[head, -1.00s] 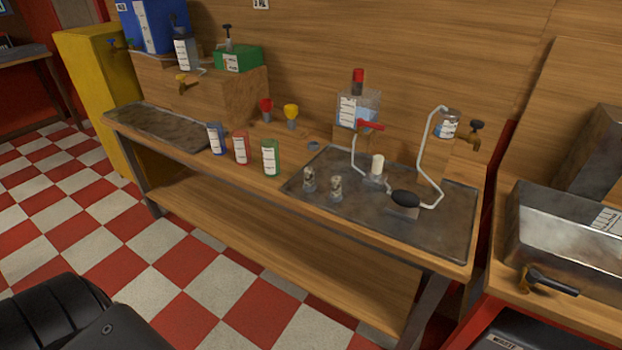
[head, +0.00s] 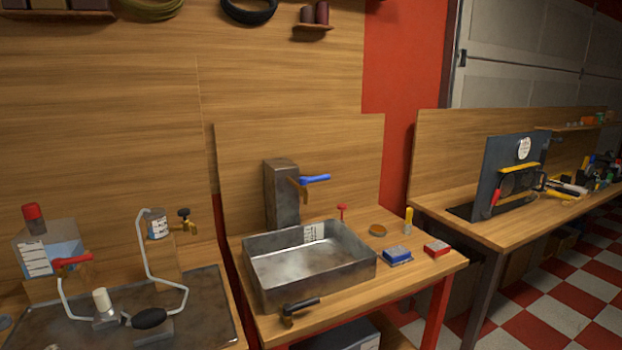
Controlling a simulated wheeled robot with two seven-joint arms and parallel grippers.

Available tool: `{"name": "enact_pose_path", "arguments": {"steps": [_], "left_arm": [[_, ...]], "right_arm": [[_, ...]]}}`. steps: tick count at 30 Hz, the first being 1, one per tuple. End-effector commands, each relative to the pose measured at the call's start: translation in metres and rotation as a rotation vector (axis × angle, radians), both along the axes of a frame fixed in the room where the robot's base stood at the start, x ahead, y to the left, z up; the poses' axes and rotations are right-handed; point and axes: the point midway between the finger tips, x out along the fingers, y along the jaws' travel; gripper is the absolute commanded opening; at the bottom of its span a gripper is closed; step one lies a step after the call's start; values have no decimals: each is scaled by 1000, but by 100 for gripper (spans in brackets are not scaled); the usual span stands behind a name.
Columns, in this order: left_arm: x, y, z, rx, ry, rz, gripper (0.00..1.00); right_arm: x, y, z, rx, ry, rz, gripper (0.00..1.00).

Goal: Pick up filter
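I cannot tell for certain which thing is the filter. A small white cylinder (head: 101,300) stands upright in a holder on the dark metal tray (head: 205,318) at lower left, beside a bent pale tube with a black oval grip (head: 149,318). A small round brown-orange disc or tin (head: 378,230) lies on the middle bench to the right of the metal sink. Neither of my grippers is in view, and nothing is being held in view.
A metal sink (head: 262,289) with a blue-handled tap (head: 314,179) stands on the middle bench. A black-handled valve (head: 300,306) is at its front. Blue (head: 397,257) and red (head: 437,248) boxes lie at right. A farther bench (head: 470,226) holds a dark upright panel (head: 497,178).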

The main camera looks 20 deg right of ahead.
Motion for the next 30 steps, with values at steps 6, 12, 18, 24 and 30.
{"name": "enact_pose_path", "arguments": {"steps": [6,12,18,24,30], "left_arm": [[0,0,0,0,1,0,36],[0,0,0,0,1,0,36],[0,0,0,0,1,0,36],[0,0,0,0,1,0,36],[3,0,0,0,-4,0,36]], "right_arm": [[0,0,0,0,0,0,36],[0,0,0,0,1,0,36],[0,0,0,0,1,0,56],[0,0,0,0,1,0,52],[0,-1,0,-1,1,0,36]]}}
